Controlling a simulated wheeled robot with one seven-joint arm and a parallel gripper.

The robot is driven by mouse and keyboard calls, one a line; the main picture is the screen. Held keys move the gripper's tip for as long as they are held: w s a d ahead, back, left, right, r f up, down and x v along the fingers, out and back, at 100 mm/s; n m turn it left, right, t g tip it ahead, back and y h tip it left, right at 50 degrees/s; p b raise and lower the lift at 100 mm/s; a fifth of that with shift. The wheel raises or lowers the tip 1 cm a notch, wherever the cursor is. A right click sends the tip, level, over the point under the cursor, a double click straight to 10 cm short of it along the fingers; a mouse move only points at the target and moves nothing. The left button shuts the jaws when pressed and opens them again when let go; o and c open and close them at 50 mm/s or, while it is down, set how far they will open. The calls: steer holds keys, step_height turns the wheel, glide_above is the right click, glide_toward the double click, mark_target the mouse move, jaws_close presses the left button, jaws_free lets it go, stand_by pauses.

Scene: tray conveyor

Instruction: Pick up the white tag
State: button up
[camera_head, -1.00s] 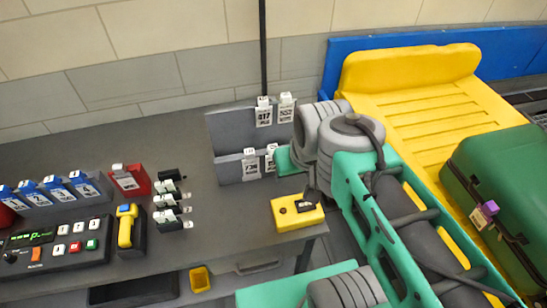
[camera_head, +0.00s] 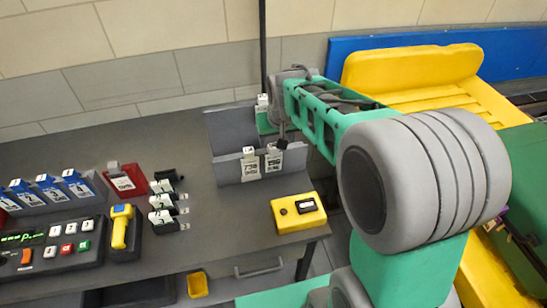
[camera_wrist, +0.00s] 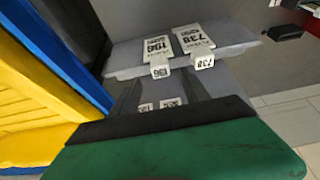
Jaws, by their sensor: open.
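Several white tags hang on the grey two-tier rack (camera_head: 228,172). On its front panel, in the head view, are a left tag reading about 738 (camera_head: 250,166) and a right tag reading about 196 (camera_head: 273,160). Both show upside down in the wrist view, tag 196 (camera_wrist: 157,50) and tag 738 (camera_wrist: 194,40). My gripper (camera_head: 282,138) is open and empty, over the rack beside the back panel. My arm hides the rack's right part.
A yellow box (camera_head: 298,212) stands at the table's right front corner. A pole (camera_head: 263,45) rises behind the rack.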

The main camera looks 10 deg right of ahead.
mark_target(273, 146)
steer(key=x, duration=0.3)
steer(key=shift+w+a+f+p, duration=0.1)
steer(key=shift+f+p, duration=0.2)
steer(key=shift+f, duration=0.05)
jaws_close()
stand_by(0.5)
